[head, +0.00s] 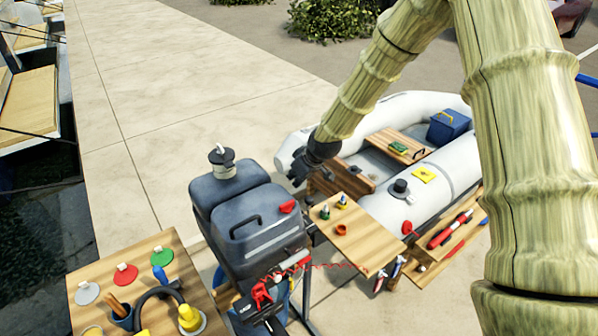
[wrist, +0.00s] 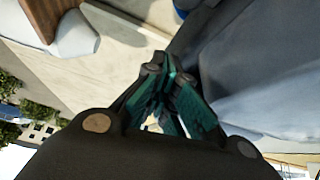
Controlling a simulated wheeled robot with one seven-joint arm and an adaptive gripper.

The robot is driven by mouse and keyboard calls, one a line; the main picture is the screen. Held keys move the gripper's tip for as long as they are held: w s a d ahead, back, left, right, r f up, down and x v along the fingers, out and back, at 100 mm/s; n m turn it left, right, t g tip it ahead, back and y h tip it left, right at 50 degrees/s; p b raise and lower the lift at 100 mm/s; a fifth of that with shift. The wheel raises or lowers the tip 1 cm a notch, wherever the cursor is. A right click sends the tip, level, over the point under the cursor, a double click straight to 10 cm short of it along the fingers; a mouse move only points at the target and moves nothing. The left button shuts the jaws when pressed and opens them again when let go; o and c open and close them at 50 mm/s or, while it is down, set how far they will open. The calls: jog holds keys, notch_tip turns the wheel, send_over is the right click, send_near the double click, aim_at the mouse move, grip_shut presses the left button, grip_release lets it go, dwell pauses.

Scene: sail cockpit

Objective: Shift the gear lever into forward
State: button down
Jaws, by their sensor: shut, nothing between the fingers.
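The grey outboard motor (head: 250,240) stands in the middle of the head view, with a black handle (head: 246,226) and a small red part (head: 287,206) on its cowling. I cannot make out the gear lever for certain in either view. My gripper (head: 298,177) is beside the motor's upper right edge, in front of the boat's bow. In the wrist view my gripper (wrist: 159,66) is shut with nothing between its fingers. The blue-grey cowling (wrist: 265,85) fills the right of that view, close to the fingers; whether they touch it is unclear.
An inflatable boat (head: 455,180) lies behind and right of the motor. A small wooden table (head: 352,243) with small bottles stands right of the motor. A wooden table (head: 130,250) with colored discs and tools is at the lower left. Open paving (head: 170,100) lies behind.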

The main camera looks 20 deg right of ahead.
jog(key=s+f+p, duration=0.1)
jog(key=s+d+f+p, duration=0.1)
jog(key=shift+s+d+f+p, duration=0.2)
jog(key=shift+f+p, duration=0.15)
jog(key=shift+p, duration=0.05)
jog(key=shift+s+a+f+b, duration=0.1)
jog(key=shift+s+b, duration=0.05)
jog(key=shift+b, duration=0.3)
